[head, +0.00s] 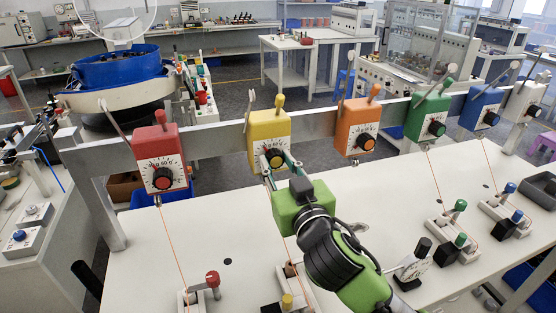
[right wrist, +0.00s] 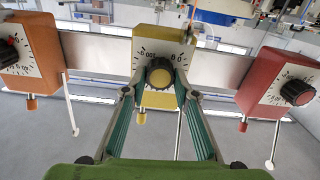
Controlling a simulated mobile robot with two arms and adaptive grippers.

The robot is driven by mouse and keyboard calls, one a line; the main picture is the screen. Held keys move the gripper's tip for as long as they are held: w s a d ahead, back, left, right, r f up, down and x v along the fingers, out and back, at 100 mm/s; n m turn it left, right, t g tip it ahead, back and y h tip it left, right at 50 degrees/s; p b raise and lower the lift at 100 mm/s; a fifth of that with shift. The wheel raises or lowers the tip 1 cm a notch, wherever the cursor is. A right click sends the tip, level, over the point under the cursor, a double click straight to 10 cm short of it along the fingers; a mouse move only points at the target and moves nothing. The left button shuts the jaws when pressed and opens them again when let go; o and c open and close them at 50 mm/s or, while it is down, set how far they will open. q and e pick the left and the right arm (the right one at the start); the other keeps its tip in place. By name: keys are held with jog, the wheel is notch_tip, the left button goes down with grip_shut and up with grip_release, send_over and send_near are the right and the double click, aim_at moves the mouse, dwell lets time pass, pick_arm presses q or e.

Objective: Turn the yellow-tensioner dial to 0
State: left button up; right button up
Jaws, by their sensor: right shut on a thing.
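The yellow tensioner (head: 269,128) hangs on the grey rail, with a white scale and a round dial knob (head: 274,157) on its front. The knob's yellow face shows in the right wrist view (right wrist: 159,76), where the tensioner appears upside down. My right gripper (head: 276,163) reaches up from the table side with its fingers on either side of the knob. In the right wrist view the fingertips (right wrist: 159,88) close on the knob's sides. The scale is partly hidden, and the dial's reading is too small to tell. My left gripper is not in view.
Red (head: 161,157), orange (head: 357,127), green (head: 428,116) and blue (head: 479,107) tensioners share the rail (head: 212,136). Thin orange threads run down to fixtures on the white table (head: 230,230). A blue bowl feeder (head: 118,68) stands behind at left.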

jog(key=n+p, duration=0.3)
jog(key=n, duration=0.2)
jog(key=shift+r+n, duration=0.15)
jog(key=shift+n, duration=0.15)
jog(key=n+p, duration=0.3)
jog(key=n, duration=0.1)
jog(key=shift+a, duration=0.1)
jog(key=n+p, duration=0.4)
jog(key=n, duration=0.2)
jog(key=shift+n, duration=0.3)
jog(key=shift+f+n+p, duration=0.2)
jog(key=shift+n+p, duration=0.2)
jog(key=shift+n, duration=0.35)
jog(key=shift+f+n+p, duration=0.15)
jog(key=shift+n+p, duration=0.25)
jog(key=shift+n, duration=0.35)
jog(key=o, duration=1.1)
jog(key=shift+s, duration=0.1)
